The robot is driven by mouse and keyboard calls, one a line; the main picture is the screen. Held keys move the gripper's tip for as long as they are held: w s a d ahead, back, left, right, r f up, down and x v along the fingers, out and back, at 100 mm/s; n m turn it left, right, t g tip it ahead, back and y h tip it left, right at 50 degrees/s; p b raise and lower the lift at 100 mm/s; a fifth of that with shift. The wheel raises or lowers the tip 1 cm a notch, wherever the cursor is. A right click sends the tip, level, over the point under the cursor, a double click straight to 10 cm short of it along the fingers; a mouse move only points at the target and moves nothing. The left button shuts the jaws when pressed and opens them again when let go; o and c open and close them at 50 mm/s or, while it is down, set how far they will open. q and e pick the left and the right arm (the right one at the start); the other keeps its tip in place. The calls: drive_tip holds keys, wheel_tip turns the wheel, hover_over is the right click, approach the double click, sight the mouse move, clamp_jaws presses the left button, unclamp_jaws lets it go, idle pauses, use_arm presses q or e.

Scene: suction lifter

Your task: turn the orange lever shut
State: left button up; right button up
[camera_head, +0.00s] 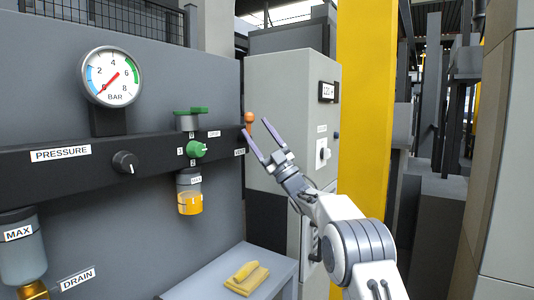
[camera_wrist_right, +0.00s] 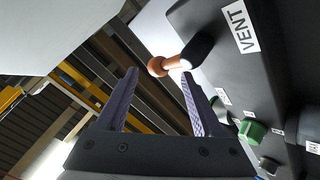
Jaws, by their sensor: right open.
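The orange lever (camera_head: 249,118) sits at the right end of the dark panel bar, with its round knob at the top in the head view. In the right wrist view the orange lever (camera_wrist_right: 157,67) has a ball end and a short shaft running to a black hub by the VENT label. My right gripper (camera_head: 256,129) is open, its two purple fingers pointing up and left at the lever. In the wrist view the gripper (camera_wrist_right: 159,74) has the ball between its fingertips, with the shaft near the right fingertip; contact cannot be told. My left gripper is out of view.
A green knob (camera_head: 197,149) and a green valve handle (camera_head: 190,112) are left of the lever. A pressure gauge (camera_head: 110,76) stands further left. A grey cabinet (camera_head: 291,80) is close behind the gripper.

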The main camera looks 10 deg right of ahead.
drive_tip(key=shift+b+v, duration=0.65)
drive_tip(key=shift+v, duration=2.05)
